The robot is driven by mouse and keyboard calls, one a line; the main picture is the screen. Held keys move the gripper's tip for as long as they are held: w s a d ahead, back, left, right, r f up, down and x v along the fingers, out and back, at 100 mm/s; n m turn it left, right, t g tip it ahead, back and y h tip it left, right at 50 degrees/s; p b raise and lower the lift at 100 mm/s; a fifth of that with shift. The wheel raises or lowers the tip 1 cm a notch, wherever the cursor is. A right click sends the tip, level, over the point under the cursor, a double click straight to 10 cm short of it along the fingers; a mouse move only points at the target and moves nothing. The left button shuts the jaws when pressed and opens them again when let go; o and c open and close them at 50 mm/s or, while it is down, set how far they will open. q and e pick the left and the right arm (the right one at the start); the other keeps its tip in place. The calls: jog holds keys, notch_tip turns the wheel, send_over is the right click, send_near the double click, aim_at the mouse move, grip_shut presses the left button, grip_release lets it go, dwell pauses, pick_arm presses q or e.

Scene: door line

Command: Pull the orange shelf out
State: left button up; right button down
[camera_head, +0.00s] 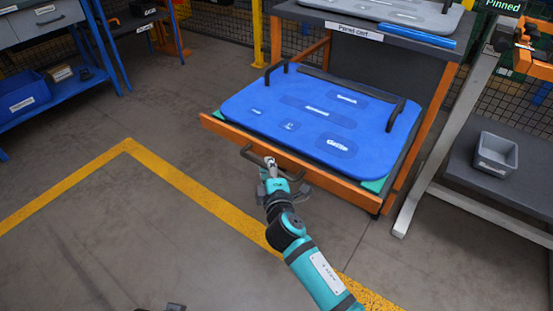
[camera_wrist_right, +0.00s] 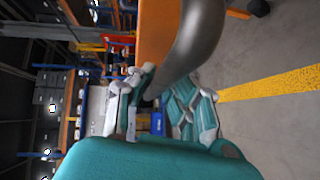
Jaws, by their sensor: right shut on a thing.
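The orange shelf (camera_head: 240,135) is the low level of the panel cart. Its orange front edge faces me, and a large blue panel lies on it (camera_head: 285,110). A grey bar handle (camera_head: 247,153) sticks out from the front edge. My right gripper (camera_head: 270,166) is shut on this handle, near its middle. In the right wrist view, the curved handle (camera_wrist_right: 195,40) runs down between the fingers of my right gripper (camera_wrist_right: 155,95), beside the orange edge (camera_wrist_right: 154,30). The fingers partly hide the handle. My left gripper does not show clearly in either view.
The cart's upper level (camera_head: 385,32) carries a grey panel. A grey-legged stand (camera_head: 440,140) with a grey bin (camera_head: 495,153) is close on the right. A blue workbench (camera_head: 60,110) stands at the left. The floor in front, with a yellow line (camera_head: 185,185), is clear.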

jog(key=shift+s+a+r, duration=0.2)
jog(key=shift+s+a, duration=0.55)
jog(key=shift+s, duration=0.15)
jog(key=c, duration=1.3)
grip_release()
jog(key=shift+f, duration=0.1)
jog(key=shift+s, duration=0.15)
jog(key=v, duration=1.2)
